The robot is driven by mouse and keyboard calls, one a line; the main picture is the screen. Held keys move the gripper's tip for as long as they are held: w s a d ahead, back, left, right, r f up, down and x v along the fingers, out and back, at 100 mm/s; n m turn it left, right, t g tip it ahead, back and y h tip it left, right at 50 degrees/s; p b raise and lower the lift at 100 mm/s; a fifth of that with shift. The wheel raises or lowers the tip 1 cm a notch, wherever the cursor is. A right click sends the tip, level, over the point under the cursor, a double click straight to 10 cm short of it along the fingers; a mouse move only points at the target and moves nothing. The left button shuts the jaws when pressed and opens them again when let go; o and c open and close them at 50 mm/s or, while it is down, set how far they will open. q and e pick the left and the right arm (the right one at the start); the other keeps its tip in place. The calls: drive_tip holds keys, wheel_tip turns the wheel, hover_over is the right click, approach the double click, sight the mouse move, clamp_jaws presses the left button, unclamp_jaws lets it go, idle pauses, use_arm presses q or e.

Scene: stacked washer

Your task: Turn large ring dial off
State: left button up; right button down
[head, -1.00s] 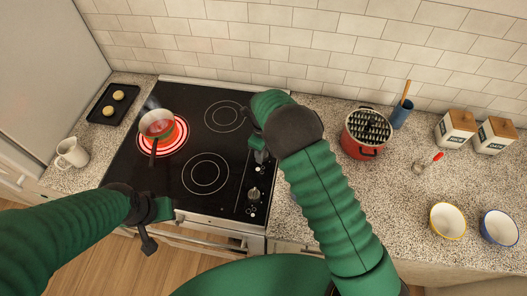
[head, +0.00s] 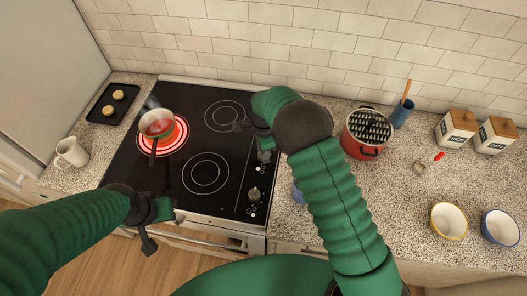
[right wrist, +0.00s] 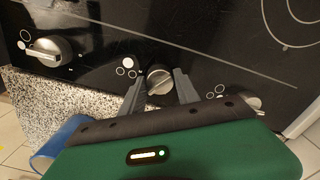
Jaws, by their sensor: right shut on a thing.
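The black cooktop (head: 190,118) has a glowing red ring at its back left under a steaming pot (head: 156,124). Control dials line its right side. The front dial (head: 254,193) shows in the head view and also at the left in the right wrist view (right wrist: 45,48). My right gripper (head: 263,156) is at the dial strip, its fingers (right wrist: 158,88) shut on a silver dial (right wrist: 158,76) beside that one. The arm hides most other dials; part of one shows at the right in the wrist view (right wrist: 253,103). My left gripper (head: 176,218) is by the stove's front edge; its jaws are unclear.
A red pot with a grater-like top (head: 367,132) stands right of the stove. A blue cup (head: 401,114), two canisters (head: 457,131) and two bowls (head: 448,219) are further right.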

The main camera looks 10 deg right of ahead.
drive_tip(key=n, duration=0.4)
drive_tip(key=shift+w+r+n, duration=0.1)
drive_tip(key=shift+w+n, duration=0.1)
drive_tip(key=shift+n, duration=0.1)
drive_tip(key=n, duration=0.3)
drive_tip(key=shift+n+b, duration=0.3)
drive_tip(key=shift+b, duration=0.05)
drive_tip(key=n, duration=0.4)
drive_tip(key=shift+n, duration=0.3)
drive_tip(key=n, duration=0.3)
drive_tip(key=shift+n, duration=0.3)
drive_tip(key=n, duration=0.4)
drive_tip(key=shift+n, duration=2.5)
drive_tip(key=c, duration=0.9)
unclamp_jaws()
drive_tip(key=shift+s, duration=0.1)
